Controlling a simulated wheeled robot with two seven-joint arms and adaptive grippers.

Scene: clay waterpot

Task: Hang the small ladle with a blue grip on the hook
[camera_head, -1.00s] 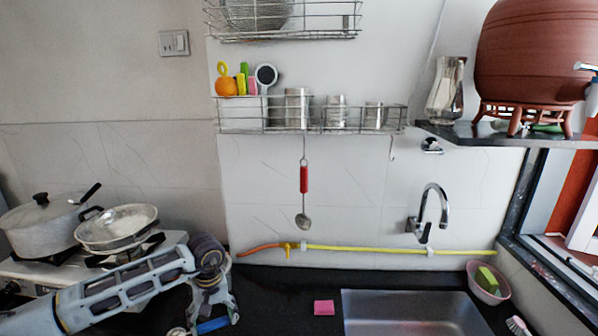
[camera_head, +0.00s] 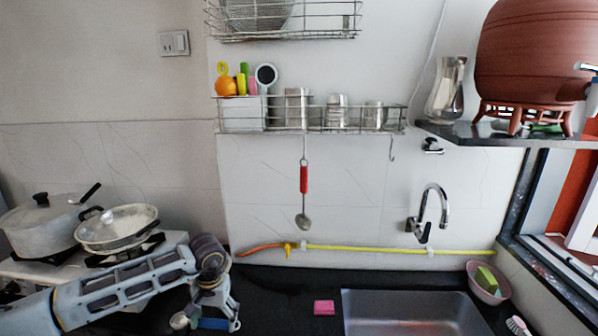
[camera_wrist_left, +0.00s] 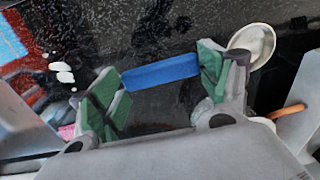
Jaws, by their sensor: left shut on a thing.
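The small ladle's blue grip (camera_head: 213,323) is at my left gripper (camera_head: 218,324), low in the head view above the dark counter. Its pale bowl (camera_head: 180,321) sticks out to the left there. In the left wrist view the blue grip (camera_wrist_left: 160,72) lies between the green pads of my left gripper (camera_wrist_left: 158,88), which is shut on it. The bowl (camera_wrist_left: 251,44) shows beyond the right finger. An empty hook (camera_head: 392,150) hangs under the right end of the wire rack (camera_head: 330,128). My right gripper is not in view.
A red-gripped ladle (camera_head: 304,182) hangs under the rack, left of the empty hook. A tap (camera_head: 432,205) and yellow hose (camera_head: 370,249) are on the wall below. A pink sponge (camera_head: 324,307) lies beside the sink (camera_head: 410,315). Pans (camera_head: 118,228) stand on the stove at left.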

